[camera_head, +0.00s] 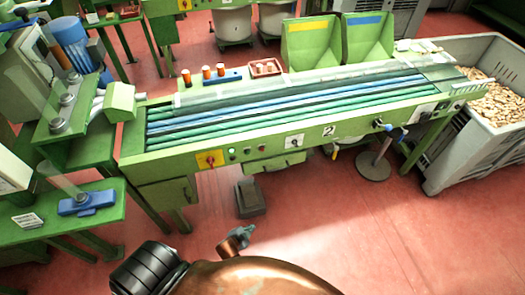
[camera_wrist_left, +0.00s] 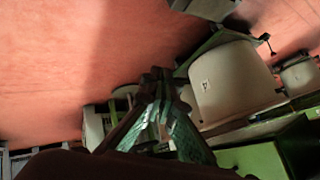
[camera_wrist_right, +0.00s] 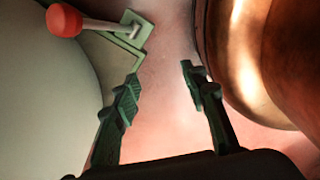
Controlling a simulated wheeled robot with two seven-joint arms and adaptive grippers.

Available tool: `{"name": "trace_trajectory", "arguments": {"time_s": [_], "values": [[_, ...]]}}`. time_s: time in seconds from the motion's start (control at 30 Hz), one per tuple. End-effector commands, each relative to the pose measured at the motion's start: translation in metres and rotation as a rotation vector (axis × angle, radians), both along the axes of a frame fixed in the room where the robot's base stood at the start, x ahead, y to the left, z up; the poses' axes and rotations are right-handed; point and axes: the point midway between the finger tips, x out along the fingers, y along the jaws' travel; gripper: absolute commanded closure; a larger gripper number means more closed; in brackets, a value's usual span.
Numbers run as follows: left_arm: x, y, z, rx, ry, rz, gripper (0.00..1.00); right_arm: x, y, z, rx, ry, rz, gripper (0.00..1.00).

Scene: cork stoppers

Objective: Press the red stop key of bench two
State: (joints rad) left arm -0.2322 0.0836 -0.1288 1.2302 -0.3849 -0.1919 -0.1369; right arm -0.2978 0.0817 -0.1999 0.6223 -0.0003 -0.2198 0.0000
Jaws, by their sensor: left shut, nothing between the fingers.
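Bench two (camera_head: 330,150) is a long green bench with striped rollers and a "2" on its front. Its front panel has a yellow plate with a red knob (camera_head: 210,159), a lit green button (camera_head: 231,152) and small dark-looking buttons (camera_head: 255,149) to the right. I cannot tell which small button is the red stop key. My right gripper (camera_wrist_right: 160,73) is open and empty, outside the head view.
A grey bin of corks (camera_head: 450,150) is at the right. A green side table (camera_head: 105,193) is at the left. A red ball knob (camera_wrist_right: 64,20) shows by my right gripper. Red floor is open in front.

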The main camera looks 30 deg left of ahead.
Motion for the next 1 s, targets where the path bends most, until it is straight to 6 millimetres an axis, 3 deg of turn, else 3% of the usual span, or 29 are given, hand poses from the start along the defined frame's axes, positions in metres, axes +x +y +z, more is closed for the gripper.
{"name": "trace_trajectory", "arguments": {"time_s": [0.03, 0.2, 0.4, 0.5, 0.6, 0.7, 1.0], "values": [[0.024, 0.0, 0.029, 0.026, -0.057, -0.021, 1.0, -0.006, 0.0, 0.002, 0.0, 0.008, -0.002, 0.6], [0.088, 0.0, 0.125, 0.13, -0.233, -0.086, 1.0, -0.013, 0.0, 0.004, -0.001, 0.017, -0.003, 0.6], [0.134, 0.001, 0.232, 0.252, -0.41, -0.136, 1.0, -0.007, 0.0, 0.007, 0.0, 0.008, -0.002, 0.6], [0.146, 0.001, 0.271, 0.3, -0.471, -0.15, 1.0, -0.001, 0.001, 0.007, 0.001, 0.0, -0.001, 0.6], [0.152, 0.001, 0.297, 0.332, -0.51, -0.157, 1.0, 0.002, 0.002, 0.008, 0.002, -0.004, -0.001, 0.6], [0.155, 0.001, 0.309, 0.348, -0.53, -0.16, 1.0, 0.002, 0.003, 0.008, 0.003, -0.004, -0.001, 0.6], [0.156, 0.001, 0.312, 0.352, -0.533, -0.162, 1.0, 0.001, 0.004, 0.008, 0.003, -0.003, -0.002, 0.6]]}}
